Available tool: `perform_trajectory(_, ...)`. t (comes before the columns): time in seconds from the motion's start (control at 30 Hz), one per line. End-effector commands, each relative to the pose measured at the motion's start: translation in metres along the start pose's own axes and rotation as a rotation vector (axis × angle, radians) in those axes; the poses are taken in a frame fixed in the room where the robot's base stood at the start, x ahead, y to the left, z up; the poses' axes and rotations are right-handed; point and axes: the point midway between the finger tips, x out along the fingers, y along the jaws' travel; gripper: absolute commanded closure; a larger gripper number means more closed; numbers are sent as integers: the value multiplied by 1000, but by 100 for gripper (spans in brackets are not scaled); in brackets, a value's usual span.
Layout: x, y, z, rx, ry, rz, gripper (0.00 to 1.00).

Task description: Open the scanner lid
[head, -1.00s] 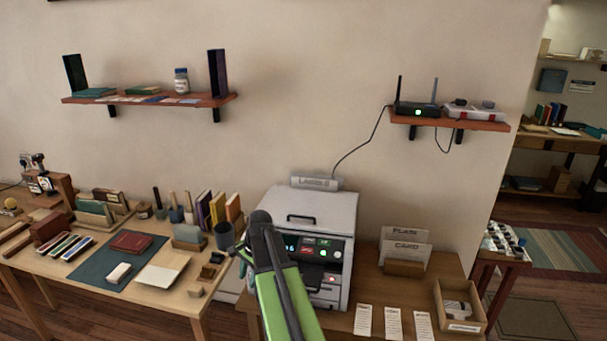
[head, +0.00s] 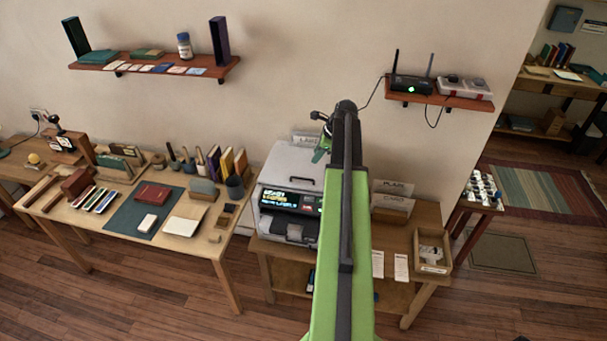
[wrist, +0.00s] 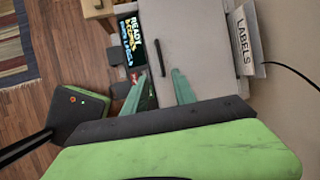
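The scanner is a grey box-shaped machine (head: 285,228) with a lit display on its front, standing on the wooden table right of centre. Its pale flat lid (head: 288,160) looks shut. In the wrist view the lid (wrist: 200,38) fills the top middle, with a dark bar handle (wrist: 165,57) on it. My gripper (wrist: 160,76) has its two green fingers apart, with nothing between them. The fingertips are close to the handle in that view; I cannot tell their height above it. In the head view my gripper (head: 321,148) is over the lid's right side, and my arm hides the scanner's right part.
A LABELS sign (wrist: 243,42) stands beside the lid. A card holder (head: 392,203), paper slips and an open wooden box (head: 432,250) are to the right. A router (head: 411,84) sits on the shelf above. The desk (head: 60,207) at left holds books and tools.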

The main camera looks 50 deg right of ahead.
Motion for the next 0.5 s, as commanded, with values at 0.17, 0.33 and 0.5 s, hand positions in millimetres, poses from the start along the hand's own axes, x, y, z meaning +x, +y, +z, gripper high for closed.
perform_trajectory(0.17, 37, 1, -3, -2, 0, 0, 68)
perform_trajectory(0.33, 77, 1, -4, -2, 0, 0, 68)
perform_trajectory(0.5, 116, 1, -4, -2, 0, 0, 68)
